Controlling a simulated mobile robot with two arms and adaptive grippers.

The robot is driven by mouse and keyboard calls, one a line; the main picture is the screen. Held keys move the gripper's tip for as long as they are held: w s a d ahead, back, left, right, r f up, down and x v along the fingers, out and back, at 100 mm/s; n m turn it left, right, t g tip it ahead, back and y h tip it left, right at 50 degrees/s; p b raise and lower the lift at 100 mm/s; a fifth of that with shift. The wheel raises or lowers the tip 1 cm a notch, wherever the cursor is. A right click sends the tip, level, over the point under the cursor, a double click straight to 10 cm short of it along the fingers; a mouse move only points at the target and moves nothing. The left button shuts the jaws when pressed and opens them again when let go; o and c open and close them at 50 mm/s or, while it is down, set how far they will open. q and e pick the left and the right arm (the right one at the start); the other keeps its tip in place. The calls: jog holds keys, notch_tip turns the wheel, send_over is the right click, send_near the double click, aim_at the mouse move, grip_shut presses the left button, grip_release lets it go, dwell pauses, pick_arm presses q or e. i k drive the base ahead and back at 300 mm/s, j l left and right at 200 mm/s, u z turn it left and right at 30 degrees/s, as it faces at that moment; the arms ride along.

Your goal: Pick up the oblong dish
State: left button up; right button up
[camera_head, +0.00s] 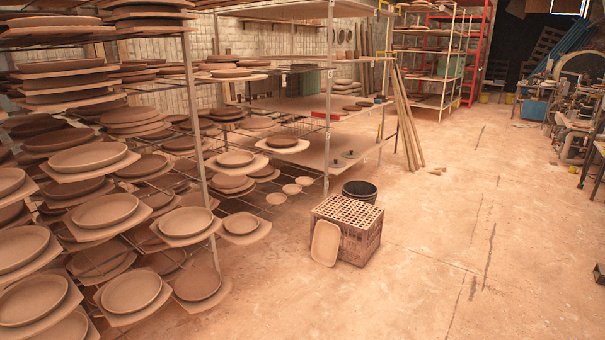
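The oblong dish (325,243) is a pale tan rectangle with rounded corners. It stands tilted on the floor, leaning against the front left side of a brown perforated brick block (362,243). Its inner face is turned outward and nothing covers it. Neither of my grippers shows in the head view.
Metal racks (198,140) loaded with round plates fill the left side. A black bucket (360,190) stands behind the block. Boards (408,125) lean on the shelving farther back. A cluttered workbench (575,125) is at the far right. The floor (470,240) right of the block is clear.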

aim_at(326, 241)
jog(key=i, duration=2.55)
